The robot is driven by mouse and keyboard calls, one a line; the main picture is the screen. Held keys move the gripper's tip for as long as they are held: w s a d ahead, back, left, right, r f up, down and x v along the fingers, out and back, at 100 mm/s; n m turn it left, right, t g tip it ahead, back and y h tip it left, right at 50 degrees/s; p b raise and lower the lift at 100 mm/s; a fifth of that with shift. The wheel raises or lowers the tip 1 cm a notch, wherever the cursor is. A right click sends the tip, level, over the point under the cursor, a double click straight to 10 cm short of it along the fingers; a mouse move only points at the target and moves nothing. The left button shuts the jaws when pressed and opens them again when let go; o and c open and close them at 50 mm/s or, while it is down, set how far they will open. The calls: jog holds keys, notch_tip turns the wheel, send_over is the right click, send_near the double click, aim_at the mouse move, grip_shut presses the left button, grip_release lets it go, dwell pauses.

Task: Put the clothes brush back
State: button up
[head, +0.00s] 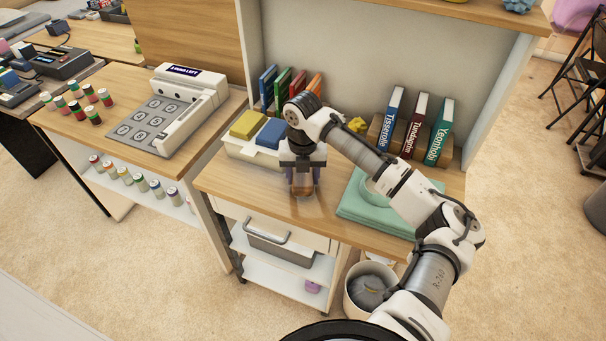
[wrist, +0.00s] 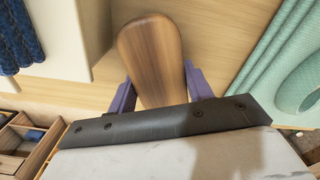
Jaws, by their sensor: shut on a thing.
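The clothes brush shows in the wrist view as a long, rounded brown wooden piece (wrist: 150,55) between the two purple fingers. My gripper (wrist: 160,84) is shut on it. In the head view my gripper (head: 303,190) points down over the front middle of the wooden desk top (head: 222,182), with part of the brown brush (head: 303,180) showing between its fingers. The brush's underside is hidden, and I cannot tell whether it touches the desk.
A white box (head: 236,149) with yellow and blue folded cloths stands left of my gripper. A folded green cloth (head: 360,208) lies to the right. Books (head: 391,118) stand at the back.

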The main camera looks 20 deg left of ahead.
jog(key=shift+f, duration=0.2)
jog(key=shift+f, duration=0.1)
jog(key=o, duration=0.9)
notch_tip(320, 180, up, 12)
jog(key=shift+r+b, duration=0.15)
jog(key=shift+b, duration=0.85)
